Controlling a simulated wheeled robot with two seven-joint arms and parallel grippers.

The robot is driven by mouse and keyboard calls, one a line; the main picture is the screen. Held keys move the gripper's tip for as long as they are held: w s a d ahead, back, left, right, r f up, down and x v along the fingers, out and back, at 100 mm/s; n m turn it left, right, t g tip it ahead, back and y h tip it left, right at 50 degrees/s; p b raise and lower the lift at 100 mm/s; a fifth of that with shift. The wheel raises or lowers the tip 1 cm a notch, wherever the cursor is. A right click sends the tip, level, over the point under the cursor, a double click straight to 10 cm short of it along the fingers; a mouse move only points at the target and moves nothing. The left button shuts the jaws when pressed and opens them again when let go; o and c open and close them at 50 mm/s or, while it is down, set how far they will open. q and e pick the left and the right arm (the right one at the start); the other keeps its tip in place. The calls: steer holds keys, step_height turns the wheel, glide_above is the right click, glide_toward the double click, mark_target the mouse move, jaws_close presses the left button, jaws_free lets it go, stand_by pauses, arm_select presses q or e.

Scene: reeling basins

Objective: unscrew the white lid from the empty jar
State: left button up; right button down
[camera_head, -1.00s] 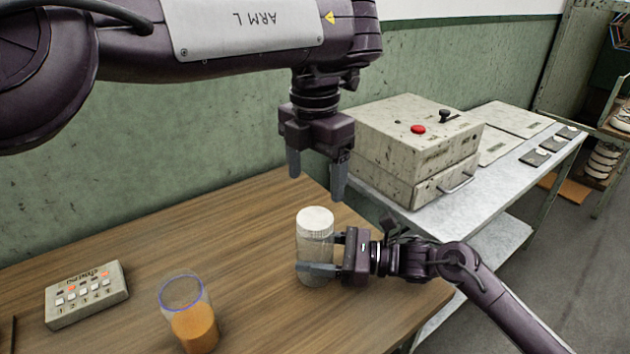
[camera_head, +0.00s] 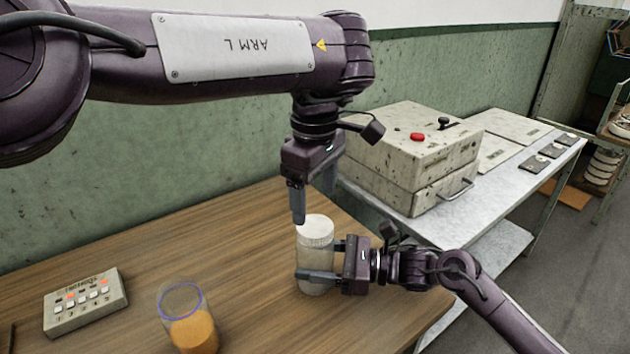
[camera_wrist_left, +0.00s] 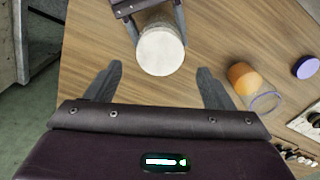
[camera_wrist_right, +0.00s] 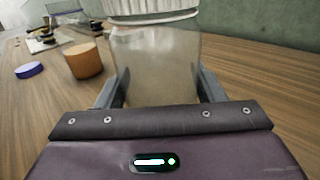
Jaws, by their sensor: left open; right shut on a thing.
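The empty clear jar (camera_head: 316,262) stands upright on the wooden table, with the white lid (camera_head: 316,228) on its top. My right gripper (camera_head: 322,277) is shut around the jar's body from the right; the right wrist view shows the clear jar (camera_wrist_right: 156,62) between the fingers and the lid's ribbed edge (camera_wrist_right: 150,12) above. My left gripper (camera_head: 314,200) points down, open and empty, just above and slightly behind the lid. In the left wrist view the round lid (camera_wrist_left: 161,51) lies beyond the fingertips, roughly between them.
A clear jar with orange contents (camera_head: 194,328) stands at the front of the wooden table (camera_head: 120,262). A button box (camera_head: 85,303) is at the left. A purple-blue lid (camera_wrist_left: 306,67) lies on the table. A metal bench (camera_head: 480,205) with a grey machine (camera_head: 412,150) stands behind right.

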mark_target(315, 226)
arm_select(q)
steer(key=shift+f, duration=2.75)
steer(key=shift+c, duration=0.4)
